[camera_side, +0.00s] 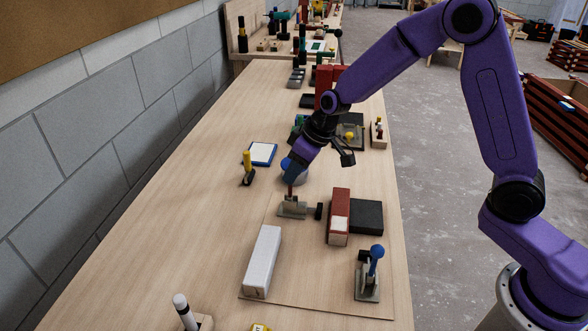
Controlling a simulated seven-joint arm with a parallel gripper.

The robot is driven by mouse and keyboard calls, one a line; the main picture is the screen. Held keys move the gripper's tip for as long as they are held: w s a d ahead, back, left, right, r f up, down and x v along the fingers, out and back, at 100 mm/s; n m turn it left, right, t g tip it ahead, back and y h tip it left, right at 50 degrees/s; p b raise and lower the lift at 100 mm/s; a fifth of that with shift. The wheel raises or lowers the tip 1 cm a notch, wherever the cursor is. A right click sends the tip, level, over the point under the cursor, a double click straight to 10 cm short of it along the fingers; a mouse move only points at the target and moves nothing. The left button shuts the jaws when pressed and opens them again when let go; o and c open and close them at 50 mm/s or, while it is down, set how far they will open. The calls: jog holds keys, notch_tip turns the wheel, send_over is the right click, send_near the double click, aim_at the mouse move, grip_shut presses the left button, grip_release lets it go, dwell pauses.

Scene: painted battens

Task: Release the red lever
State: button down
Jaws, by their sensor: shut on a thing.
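A toggle clamp with a red lever (291,190) stands near the middle of the bench. Its grey metal base (292,210) lies on a thin wooden board, and a black-tipped arm points right, toward a red batten (339,210) with a pale end patch. The lever stands roughly upright. My gripper (291,175) comes down from the upper right and is shut on the top of the red lever, hiding its upper part. A second clamp with a blue lever (376,256) stands at the board's lower right, clear of my gripper.
A white batten (262,262) lies front left of the clamp, and a dark block (366,217) sits right of the red batten. A yellow-handled tool (248,163) and a blue-edged pad (262,152) lie left of my gripper. Bare bench (170,230) is free at left.

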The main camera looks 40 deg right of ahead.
jog(key=shift+s+d+f, duration=0.2)
jog(key=shift+d+f, duration=0.2)
jog(key=shift+d, duration=0.15)
jog(key=c, duration=1)
grip_release()
jog(key=shift+o, duration=0.7)
jog(key=shift+w+a+r, duration=0.1)
jog(key=shift+a, duration=0.1)
jog(key=shift+r, duration=0.1)
jog(key=v, duration=1.7)
jog(key=shift+r, duration=0.2)
jog(key=s+d+f+n+g+h, duration=0.1)
jog(key=s+f+n, duration=0.1)
jog(key=s, duration=0.8)
jog(key=s+d+f+n+g, duration=0.1)
jog(key=s+d+f+n, duration=0.1)
jog(key=s, duration=0.7)
jog(key=s+d+f+n+g+h, duration=0.1)
jog(key=s+f, duration=0.3)
jog(key=s, duration=0.6)
jog(key=shift+s+d+f+n+g+h, duration=0.35)
jog(key=shift+d+n, duration=0.2)
jog(key=shift+n, duration=0.35)
